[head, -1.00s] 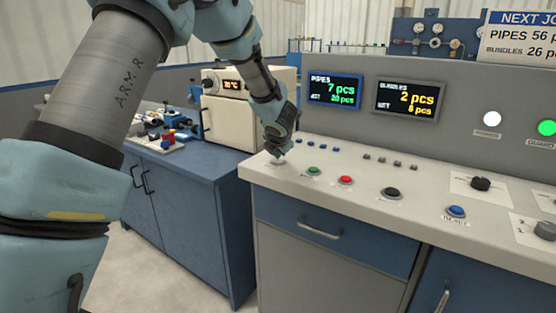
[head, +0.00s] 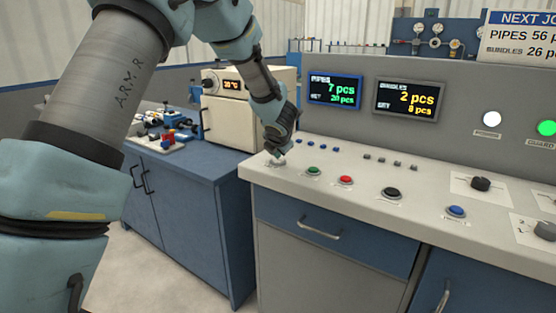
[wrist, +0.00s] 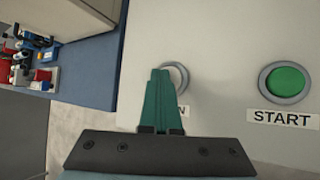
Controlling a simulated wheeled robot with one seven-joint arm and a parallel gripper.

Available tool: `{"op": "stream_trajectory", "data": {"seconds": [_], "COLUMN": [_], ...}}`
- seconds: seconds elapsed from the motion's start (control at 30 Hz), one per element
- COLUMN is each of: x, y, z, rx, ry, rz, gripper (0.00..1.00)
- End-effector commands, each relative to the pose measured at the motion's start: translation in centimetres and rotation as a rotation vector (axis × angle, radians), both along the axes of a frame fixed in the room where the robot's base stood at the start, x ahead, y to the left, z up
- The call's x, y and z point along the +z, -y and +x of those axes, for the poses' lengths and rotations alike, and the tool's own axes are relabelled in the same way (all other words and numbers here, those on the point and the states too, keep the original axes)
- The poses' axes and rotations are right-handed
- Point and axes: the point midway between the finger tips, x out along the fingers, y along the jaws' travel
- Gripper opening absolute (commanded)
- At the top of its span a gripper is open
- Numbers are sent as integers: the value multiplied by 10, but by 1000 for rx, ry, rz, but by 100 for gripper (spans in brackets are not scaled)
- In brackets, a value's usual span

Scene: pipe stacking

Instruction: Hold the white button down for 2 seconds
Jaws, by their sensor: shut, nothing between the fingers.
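The white button (wrist: 178,73) is at the left end of the front row of buttons on the console top. In the wrist view its grey ring shows just right of my fingertips, and the fingers hide its left part and some of its label. My gripper (wrist: 160,72) is shut and empty, with green fingers together. In the head view my gripper (head: 281,155) points down at the white button (head: 273,162), very close to it. I cannot tell whether the fingertips touch it or whether it is pressed.
The green START button (wrist: 285,81) is to the right, followed by red (head: 345,180), black (head: 392,193) and blue (head: 456,211) buttons. Small blue buttons (head: 311,143) lie behind. The upright panel with displays (head: 407,99) stands at the back. A blue bench (head: 190,165) is left.

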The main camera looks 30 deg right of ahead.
Motion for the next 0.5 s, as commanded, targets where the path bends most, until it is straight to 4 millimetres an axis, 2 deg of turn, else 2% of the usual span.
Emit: {"op": "stream_trajectory", "data": {"seconds": [0.5], "x": [5], "y": [0], "z": [0], "rx": [0], "ry": [-1], "rz": [1], "gripper": [0]}}
